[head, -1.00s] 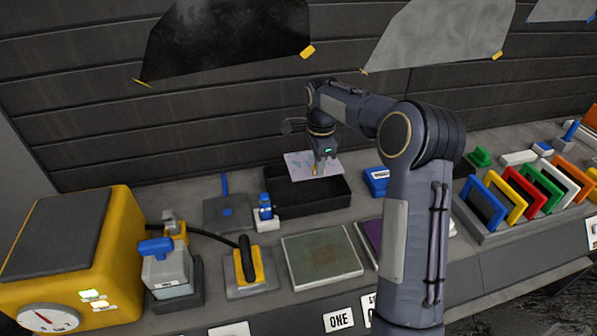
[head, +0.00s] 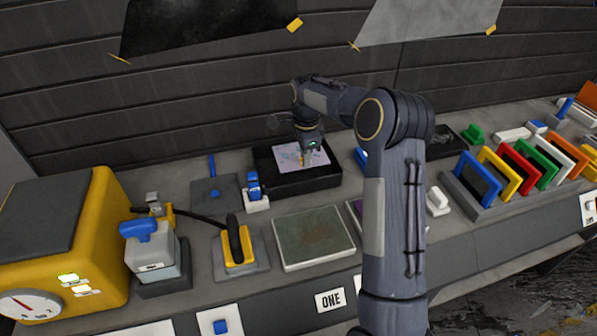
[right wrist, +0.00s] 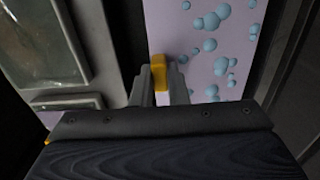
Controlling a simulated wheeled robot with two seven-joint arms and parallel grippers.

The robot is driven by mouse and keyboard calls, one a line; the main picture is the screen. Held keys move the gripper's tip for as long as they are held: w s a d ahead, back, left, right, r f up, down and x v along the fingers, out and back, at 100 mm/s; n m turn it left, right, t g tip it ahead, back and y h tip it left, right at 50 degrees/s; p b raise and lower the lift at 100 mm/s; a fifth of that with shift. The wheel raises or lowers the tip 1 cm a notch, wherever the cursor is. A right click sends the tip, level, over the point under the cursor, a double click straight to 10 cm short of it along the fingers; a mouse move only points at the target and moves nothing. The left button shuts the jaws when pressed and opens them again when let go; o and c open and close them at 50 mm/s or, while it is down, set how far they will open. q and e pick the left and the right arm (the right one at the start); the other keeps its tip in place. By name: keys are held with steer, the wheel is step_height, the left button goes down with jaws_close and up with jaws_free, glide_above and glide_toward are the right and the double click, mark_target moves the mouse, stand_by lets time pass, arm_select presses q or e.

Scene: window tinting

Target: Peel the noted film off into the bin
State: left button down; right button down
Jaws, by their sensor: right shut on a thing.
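My right gripper (head: 303,157) is shut on the yellow tab (right wrist: 158,70) at one edge of a film (head: 289,158). The film is pale lilac with blue bubble spots; it also fills the upper middle of the right wrist view (right wrist: 207,52). In the head view, the film lies over the opening of a black bin (head: 322,182); whether it touches the bin inside cannot be told. My left gripper is out of view.
A yellow machine (head: 95,220) with a dial stands at left. Near it are a grey blue-topped bottle (head: 152,252), a black-handled tool (head: 238,245) and a small blue bottle (head: 253,184). Coloured frames (head: 520,168) stand in a rack at right.

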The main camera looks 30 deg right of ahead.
steer(key=c, duration=1.3)
jaws_free()
steer(key=shift+c, duration=0.2)
steer(key=shift+r+b, duration=0.4)
steer(key=shift+r, duration=3.55)
steer(key=s+a+r+n+t+y, duration=0.1)
steer(key=s+a+r+n+t, duration=0.15)
steer(key=s+r+n, duration=0.4)
steer(key=s+a+r+n+t+y, duration=0.1)
steer(key=s+a+n, duration=0.25)
steer(key=s, duration=0.65)
steer(key=s+a+f+n+t+y, duration=0.1)
steer(key=s+a+f+n, duration=0.2)
steer(key=s, duration=0.5)
steer(key=s+a+f+n+t, duration=0.1)
steer(key=s+a+f+n, duration=0.3)
steer(key=s, duration=0.5)
steer(key=a+n, duration=0.2)
steer(key=a, duration=0.1)
steer(key=shift+s+f+y, duration=0.15)
steer(key=shift+f+y, duration=0.1)
steer(key=shift+y, duration=0.15)
